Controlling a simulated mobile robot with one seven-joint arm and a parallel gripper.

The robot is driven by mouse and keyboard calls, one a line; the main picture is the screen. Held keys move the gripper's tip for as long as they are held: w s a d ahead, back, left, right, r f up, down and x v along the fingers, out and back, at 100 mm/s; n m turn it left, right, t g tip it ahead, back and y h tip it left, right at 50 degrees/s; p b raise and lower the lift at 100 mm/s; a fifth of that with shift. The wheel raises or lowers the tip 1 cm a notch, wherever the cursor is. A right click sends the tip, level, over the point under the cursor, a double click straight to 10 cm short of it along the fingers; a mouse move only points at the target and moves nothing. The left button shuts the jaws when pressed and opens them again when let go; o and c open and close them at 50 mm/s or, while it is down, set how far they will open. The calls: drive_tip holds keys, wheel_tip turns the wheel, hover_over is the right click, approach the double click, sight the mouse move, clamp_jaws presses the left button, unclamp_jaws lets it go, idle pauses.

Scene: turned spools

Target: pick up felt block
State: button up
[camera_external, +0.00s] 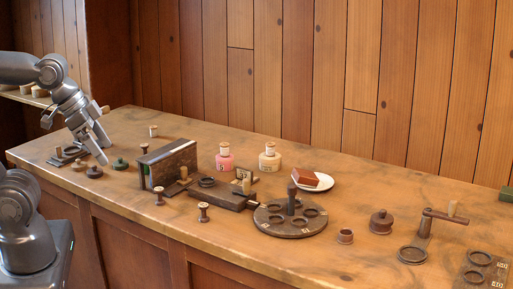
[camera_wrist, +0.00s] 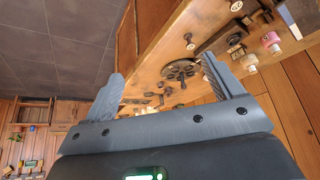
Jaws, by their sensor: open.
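A reddish-brown block (camera_external: 306,176), which looks like the felt block, lies on a white dish (camera_external: 321,183) behind the dark round stand. I cannot make the block out for certain in the wrist view. My gripper (camera_external: 98,146) hangs over the left end of the bench, far to the left of the block, fingers pointing down. In the wrist view my gripper (camera_wrist: 162,66) is open, with its two fingers wide apart and nothing between them.
A dark round stand (camera_external: 290,222) with rings and a central post is in front of the dish. Pink (camera_external: 225,158) and cream (camera_external: 269,160) bottles stand left of it. A dark box (camera_external: 168,163) and several spools lie between my gripper and the dish.

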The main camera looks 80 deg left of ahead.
drive_tip(key=w+a+r, duration=0.1)
drive_tip(key=w+r, duration=0.1)
drive_tip(key=w, duration=0.4)
drive_tip(key=w+a+r, duration=0.1)
drive_tip(key=w+r, duration=0.2)
drive_tip(key=w, duration=0.4)
drive_tip(key=g, duration=0.1)
hover_over(296, 173)
drive_tip(key=s, duration=0.2)
wheel_tip(296, 173, down, 21)
drive_tip(key=shift+w+d+r, duration=0.1)
drive_tip(key=shift+s+x, duration=0.2)
drive_tip(key=shift+x, duration=2.55)
drive_tip(key=shift+c, duration=0.5)
